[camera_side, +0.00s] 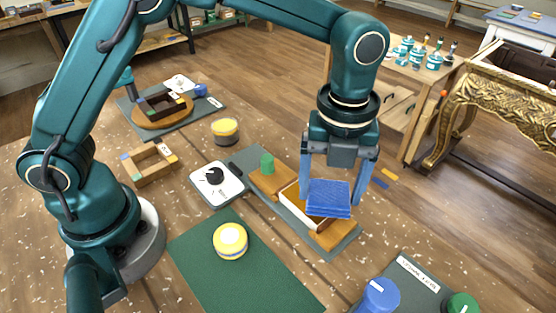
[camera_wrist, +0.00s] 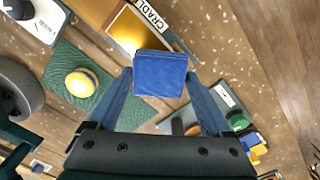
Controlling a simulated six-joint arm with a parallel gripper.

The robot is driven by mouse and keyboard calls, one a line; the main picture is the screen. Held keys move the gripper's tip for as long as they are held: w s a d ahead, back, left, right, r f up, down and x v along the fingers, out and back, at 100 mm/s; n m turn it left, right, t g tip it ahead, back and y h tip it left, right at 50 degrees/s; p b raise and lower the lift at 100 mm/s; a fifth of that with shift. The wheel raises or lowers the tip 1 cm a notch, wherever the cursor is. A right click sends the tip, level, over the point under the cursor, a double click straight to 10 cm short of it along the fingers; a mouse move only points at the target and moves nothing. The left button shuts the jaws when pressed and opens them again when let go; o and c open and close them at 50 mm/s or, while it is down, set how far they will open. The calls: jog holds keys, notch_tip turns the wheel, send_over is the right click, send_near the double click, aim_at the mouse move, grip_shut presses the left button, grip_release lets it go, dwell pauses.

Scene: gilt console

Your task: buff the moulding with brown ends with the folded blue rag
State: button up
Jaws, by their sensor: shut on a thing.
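My gripper (camera_side: 332,190) is shut on the folded blue rag (camera_side: 329,203), a flat layered pad. The rag also shows between the fingers in the wrist view (camera_wrist: 160,74). It is above the right part of the grey cradle board (camera_side: 347,243); I cannot tell whether it touches anything below. On that board, between orange-brown wooden blocks, lies a pale-edged piece with a gold-brown face (camera_wrist: 137,27), partly hidden by the rag. I cannot make out brown ends on it, so I cannot confirm it is the moulding.
A yellow-banded round tin (camera_side: 230,241) sits on a green mat (camera_side: 200,262). Another tin (camera_side: 225,131) stands behind. A wooden frame with coloured ends (camera_side: 150,167) and a white dial plate (camera_side: 217,186) lie left. Blue (camera_side: 379,296) and green (camera_side: 462,304) knobs stand at front right.

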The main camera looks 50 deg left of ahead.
jog(key=shift+r, duration=2.2)
